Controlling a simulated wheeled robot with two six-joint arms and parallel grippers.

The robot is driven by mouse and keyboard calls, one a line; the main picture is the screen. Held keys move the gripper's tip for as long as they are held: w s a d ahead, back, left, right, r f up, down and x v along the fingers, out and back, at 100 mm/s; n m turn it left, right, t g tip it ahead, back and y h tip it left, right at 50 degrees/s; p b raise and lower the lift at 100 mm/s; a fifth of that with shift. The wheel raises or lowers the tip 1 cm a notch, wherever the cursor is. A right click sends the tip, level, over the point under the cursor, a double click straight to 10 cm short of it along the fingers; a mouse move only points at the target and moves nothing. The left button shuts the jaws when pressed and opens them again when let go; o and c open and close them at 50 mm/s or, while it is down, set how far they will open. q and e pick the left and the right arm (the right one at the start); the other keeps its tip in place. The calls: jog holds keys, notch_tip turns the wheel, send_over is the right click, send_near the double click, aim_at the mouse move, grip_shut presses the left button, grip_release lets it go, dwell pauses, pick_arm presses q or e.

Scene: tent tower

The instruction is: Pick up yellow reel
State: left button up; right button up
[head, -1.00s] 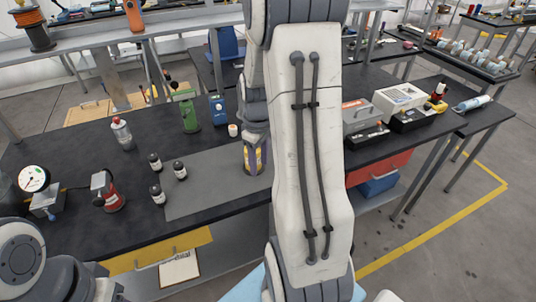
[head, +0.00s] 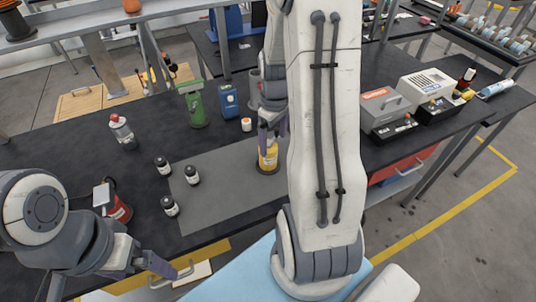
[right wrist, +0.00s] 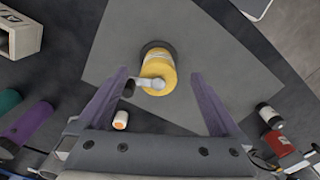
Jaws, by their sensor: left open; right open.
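The yellow reel (head: 268,157) stands on the grey mat on the dark bench. It shows as a yellow cylinder with a dark base and a pale piece on top in the right wrist view (right wrist: 160,66). My right gripper (head: 270,140) is just above the reel, pointing down. In the right wrist view its open purple fingers (right wrist: 158,74) are spread to either side of the reel, with gaps visible. My left gripper (head: 180,272) is open and empty near the bench's front edge, far left of the reel.
The grey mat (head: 222,200) is mostly bare. Several small dark bottles (head: 192,175) stand at its left. A green device (head: 195,105), a blue device (head: 228,100) and a small orange-topped bottle (head: 246,125) stand behind it. A red device (head: 120,209) is beside my left arm.

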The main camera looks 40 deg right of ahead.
aim_at(273, 157)
notch_tip(273, 157, down, 3)
jog(key=shift+d, duration=0.1)
notch_tip(273, 157, down, 4)
jog(key=shift+r+p, duration=0.1)
jog(key=shift+p, duration=0.65)
jog(key=shift+f, duration=0.75)
grip_shut()
